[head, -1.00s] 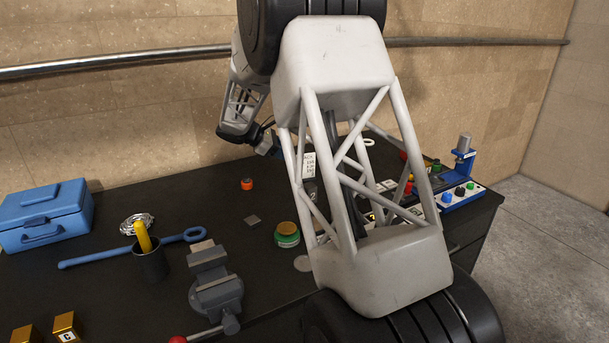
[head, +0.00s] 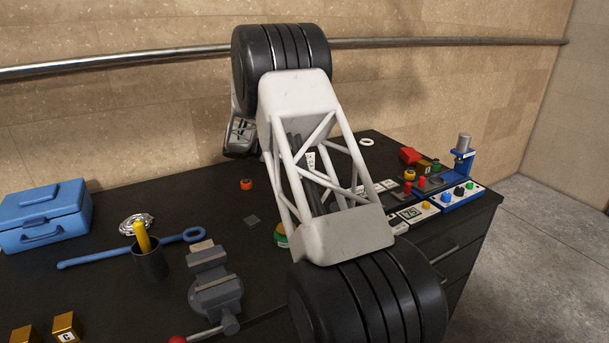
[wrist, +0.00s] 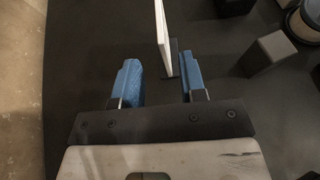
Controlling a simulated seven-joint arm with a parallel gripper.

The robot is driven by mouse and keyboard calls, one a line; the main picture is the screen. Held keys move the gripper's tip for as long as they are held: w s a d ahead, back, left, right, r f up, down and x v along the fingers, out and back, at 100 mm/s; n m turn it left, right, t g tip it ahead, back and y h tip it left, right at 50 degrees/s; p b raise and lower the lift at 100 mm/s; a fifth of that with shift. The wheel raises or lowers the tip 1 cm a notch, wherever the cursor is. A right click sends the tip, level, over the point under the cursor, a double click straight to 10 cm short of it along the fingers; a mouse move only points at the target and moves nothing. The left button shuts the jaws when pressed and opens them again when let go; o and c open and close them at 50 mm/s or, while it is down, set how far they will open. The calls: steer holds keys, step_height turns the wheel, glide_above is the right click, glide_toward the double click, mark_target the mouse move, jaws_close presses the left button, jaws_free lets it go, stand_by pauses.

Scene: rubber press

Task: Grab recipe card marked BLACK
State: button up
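A white card (wrist: 162,25) stands upright in a dark holder (wrist: 174,58) in the wrist view, seen nearly edge-on. Its marking cannot be read. My gripper (wrist: 160,75) is open, with its blue fingers apart and nothing held. The card and holder are just beyond the fingertips, in line with the gap and nearer the right finger. In the head view a white printed card (head: 311,160) shows partly behind my arm, its text too small to read. My gripper is hidden behind the arm there.
Flat white plates (head: 385,186), a red block (head: 409,155) and a blue press (head: 462,165) with a button panel (head: 462,196) stand at the right. A vise (head: 215,285), cup (head: 150,262) and blue toolbox (head: 42,215) are at the left. A grey block (wrist: 268,52) lies right of the card.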

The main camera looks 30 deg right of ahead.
steer(key=shift+d, duration=0.1)
steer(key=shift+x, duration=1.2)
steer(key=shift+d, duration=0.1)
steer(key=shift+x, duration=2.5)
steer(key=shift+s, duration=0.15)
steer(key=shift+c, duration=0.4)
jaws_close()
